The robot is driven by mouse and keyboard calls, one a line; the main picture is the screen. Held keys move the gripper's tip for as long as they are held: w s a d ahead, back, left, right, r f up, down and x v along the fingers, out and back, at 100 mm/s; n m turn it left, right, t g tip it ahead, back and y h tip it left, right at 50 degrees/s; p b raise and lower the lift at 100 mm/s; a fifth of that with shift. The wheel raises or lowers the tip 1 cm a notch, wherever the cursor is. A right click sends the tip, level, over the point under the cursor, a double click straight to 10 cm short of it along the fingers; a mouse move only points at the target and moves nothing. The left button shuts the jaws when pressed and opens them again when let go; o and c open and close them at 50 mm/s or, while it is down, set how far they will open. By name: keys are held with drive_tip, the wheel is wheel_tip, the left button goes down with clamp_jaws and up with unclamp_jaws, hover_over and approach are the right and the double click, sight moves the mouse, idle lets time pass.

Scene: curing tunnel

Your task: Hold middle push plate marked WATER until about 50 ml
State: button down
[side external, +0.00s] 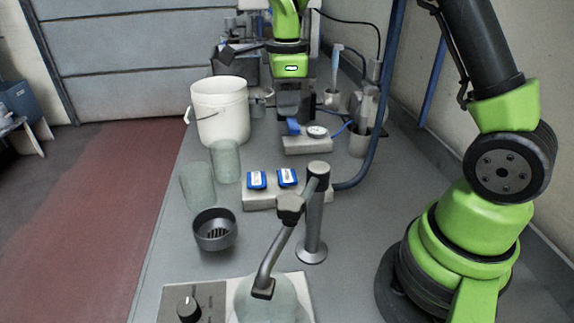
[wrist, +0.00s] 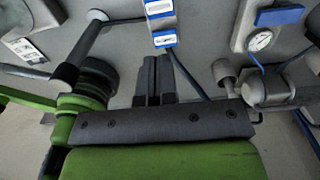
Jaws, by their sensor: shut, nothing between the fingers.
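Two blue push plates with white labels, the left one (side external: 256,180) and the right one (side external: 287,178), sit on a grey block (side external: 262,200) mid-table in the side view. The post hides the block's right part. The labels are too small to read, so I cannot tell which is WATER. Two blue plates also show in the wrist view, one at the top edge (wrist: 160,7) and one (wrist: 164,38) just beyond my fingertips. My gripper (side external: 293,117) is shut and empty, behind the block in the side view; its fingers (wrist: 157,58) are together in the wrist view, apparently apart from the plates.
A post with a spout (side external: 265,285) stands over a translucent vessel (side external: 270,303); its liquid level cannot be read. A knob (side external: 188,309) is beside it. A dark cup (side external: 215,230), two translucent beakers (side external: 225,162) and a white bucket (side external: 220,115) stand left.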

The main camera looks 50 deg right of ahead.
sight(287, 175)
wheel_tip(287, 175, down, 14)
idle(0.6)
drive_tip(key=shift+f, duration=0.1)
